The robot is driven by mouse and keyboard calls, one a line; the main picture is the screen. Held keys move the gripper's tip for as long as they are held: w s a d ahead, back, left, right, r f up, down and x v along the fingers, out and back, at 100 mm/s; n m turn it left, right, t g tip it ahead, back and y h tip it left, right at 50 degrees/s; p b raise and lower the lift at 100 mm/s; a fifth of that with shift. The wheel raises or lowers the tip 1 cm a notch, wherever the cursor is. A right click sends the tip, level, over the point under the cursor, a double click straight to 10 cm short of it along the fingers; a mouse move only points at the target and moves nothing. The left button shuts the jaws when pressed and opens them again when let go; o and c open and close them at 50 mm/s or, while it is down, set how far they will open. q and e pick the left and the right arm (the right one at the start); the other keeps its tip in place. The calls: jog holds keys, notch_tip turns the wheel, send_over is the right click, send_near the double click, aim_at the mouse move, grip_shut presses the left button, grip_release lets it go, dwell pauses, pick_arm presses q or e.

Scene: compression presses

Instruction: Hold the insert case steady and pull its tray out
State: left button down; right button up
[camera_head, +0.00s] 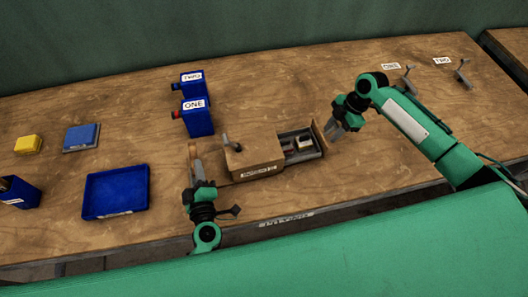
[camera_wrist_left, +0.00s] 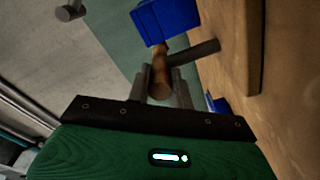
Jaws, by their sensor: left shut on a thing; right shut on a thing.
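The insert case (camera_head: 254,157) is a brown wooden box with a white label on its front and a dark upright knob on top. Its grey tray (camera_head: 301,146) sticks out to the right, with small dark, light and reddish pieces inside. My left gripper (camera_head: 195,164) is at the case's left end, shut on a brown wooden handle; the handle (camera_wrist_left: 160,78) shows between the fingers in the left wrist view. My right gripper (camera_head: 333,131) is shut at the tray's brown right end panel (camera_head: 322,137); the exact grip is hard to see.
Blue bins labelled TWO (camera_head: 191,79) and ONE (camera_head: 196,118) stand behind the case. A blue tray (camera_head: 116,191), a blue block (camera_head: 81,136) and a yellow block (camera_head: 28,144) are at left. Small grey stands (camera_head: 408,80) are at the back right.

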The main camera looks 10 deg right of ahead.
jog(key=o, duration=1.2)
jog(key=shift+c, duration=0.2)
jog(key=v, duration=1.2)
jog(key=shift+r, duration=0.1)
pick_arm(q)
jog(key=c, duration=1.2)
grip_release()
jog(key=shift+o, duration=0.2)
